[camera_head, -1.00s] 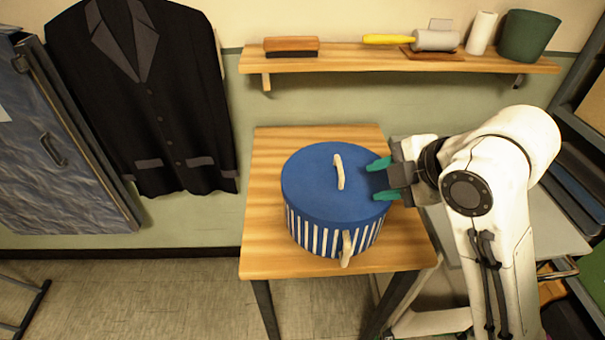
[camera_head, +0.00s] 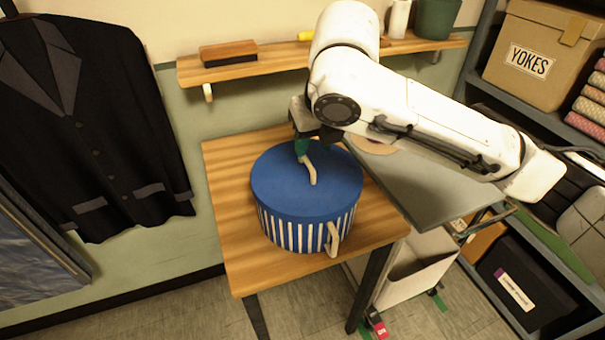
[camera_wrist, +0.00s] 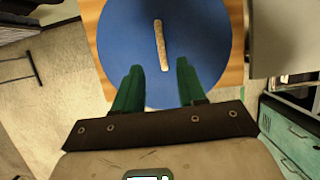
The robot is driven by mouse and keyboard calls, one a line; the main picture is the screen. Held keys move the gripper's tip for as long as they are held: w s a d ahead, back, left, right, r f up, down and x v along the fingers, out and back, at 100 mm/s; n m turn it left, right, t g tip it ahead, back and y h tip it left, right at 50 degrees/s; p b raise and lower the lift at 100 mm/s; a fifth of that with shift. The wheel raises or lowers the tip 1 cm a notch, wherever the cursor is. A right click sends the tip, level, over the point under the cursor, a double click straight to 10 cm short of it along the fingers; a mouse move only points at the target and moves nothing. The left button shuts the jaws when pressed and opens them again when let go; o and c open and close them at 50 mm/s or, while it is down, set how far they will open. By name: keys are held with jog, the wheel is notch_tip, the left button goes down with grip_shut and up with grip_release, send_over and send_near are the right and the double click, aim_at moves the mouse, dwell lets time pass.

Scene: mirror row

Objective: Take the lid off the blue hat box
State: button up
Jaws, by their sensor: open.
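The hat box (camera_head: 296,234) stands upright on the wooden table, with blue and white striped sides and a cream side handle at the front. Its plain blue lid (camera_head: 280,185) is on it, with a cream bar handle (camera_head: 310,170) across the top. My gripper (camera_head: 302,147) is above the far part of the lid, just behind the handle; its teal fingers partly overlap the handle's far end in the head view. In the wrist view my gripper (camera_wrist: 157,82) is open and empty, and the handle (camera_wrist: 160,45) lies ahead of and between the fingertip lines. I cannot tell whether a finger touches the lid.
The wooden table (camera_head: 227,220) has bare room left of the box. A grey surface (camera_head: 430,185) lies close on the right. A wall shelf (camera_head: 280,62) with a brush (camera_head: 228,52) runs behind. A dark jacket (camera_head: 90,120) hangs at left.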

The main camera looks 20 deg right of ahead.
aim_at(307, 161)
jog(key=x, duration=0.7)
jog(key=shift+w+d+f+p, duration=0.1)
jog(key=shift+w+p, duration=0.15)
jog(key=shift+p, duration=0.1)
grip_shut()
